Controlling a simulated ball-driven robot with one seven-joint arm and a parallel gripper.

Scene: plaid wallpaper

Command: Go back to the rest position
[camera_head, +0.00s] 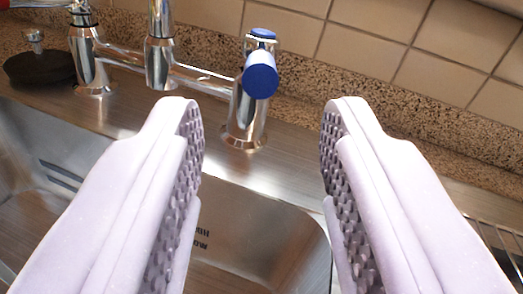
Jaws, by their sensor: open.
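My gripper (262,130) is open, with its two pale lilac fingers wide apart and nothing between them. Their ridged inner pads face each other. The fingers reach over the front of a steel sink (265,235). Beyond the fingertips, in the gap between them, stands a chrome faucet post with a blue-capped handle (261,80). I see no contact between the fingers and the faucet. The lower part of the sink is partly hidden behind the fingers.
The chrome faucet (160,60) runs along the back left of the sink. A dark round object with a metal knob (40,65) sits at far left. Behind are a speckled stone ledge (310,95) and beige tiles (370,45). A wire rack (495,240) shows at right.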

